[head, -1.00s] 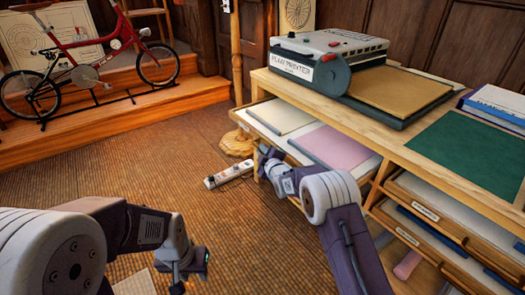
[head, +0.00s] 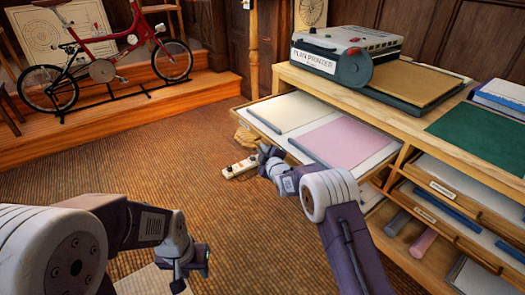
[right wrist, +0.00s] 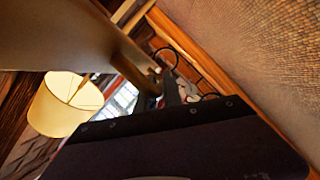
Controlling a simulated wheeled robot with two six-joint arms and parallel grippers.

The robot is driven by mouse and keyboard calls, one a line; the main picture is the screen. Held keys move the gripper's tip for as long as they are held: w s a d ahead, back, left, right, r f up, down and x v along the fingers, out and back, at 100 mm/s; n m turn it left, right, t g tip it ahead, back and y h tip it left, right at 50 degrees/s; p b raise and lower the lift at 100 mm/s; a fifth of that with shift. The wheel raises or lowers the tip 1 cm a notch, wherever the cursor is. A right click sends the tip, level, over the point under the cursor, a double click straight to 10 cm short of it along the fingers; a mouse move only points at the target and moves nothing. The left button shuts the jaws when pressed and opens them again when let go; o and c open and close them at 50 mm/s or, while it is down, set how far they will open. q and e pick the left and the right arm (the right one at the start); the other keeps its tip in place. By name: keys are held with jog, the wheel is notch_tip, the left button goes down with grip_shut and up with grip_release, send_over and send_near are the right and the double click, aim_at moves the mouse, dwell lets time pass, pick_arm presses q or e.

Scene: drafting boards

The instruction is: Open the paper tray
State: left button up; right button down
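The paper tray (head: 375,160) is a shallow wooden drawer under the plan printer's counter. In the head view it stands well out from the counter, with a cream sheet (head: 298,113) and a pink sheet (head: 350,140) lying flat in it. My right gripper (head: 266,156) is at the tray's front edge, near its middle. Its fingers are too small and dark to show whether they hold the edge. My left gripper (head: 188,272) hangs over the floor at the lower left, away from the tray; its fingers are not clear.
The plan printer (head: 345,52) stands on the counter, beside a green mat (head: 490,135). Lower drawers (head: 462,205) with rolls are at the right. A white power strip (head: 240,167) lies on the floor beyond my right gripper. A red bicycle (head: 105,60) stands on the step.

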jog(key=c, duration=1.5)
grip_release()
jog(key=shift+s+d+r, duration=0.1)
jog(key=shift+s, duration=0.15)
jog(key=p+v, duration=0.3)
jog(key=v, duration=0.5)
jog(key=shift+s, duration=0.3)
jog(key=shift+d, duration=0.1)
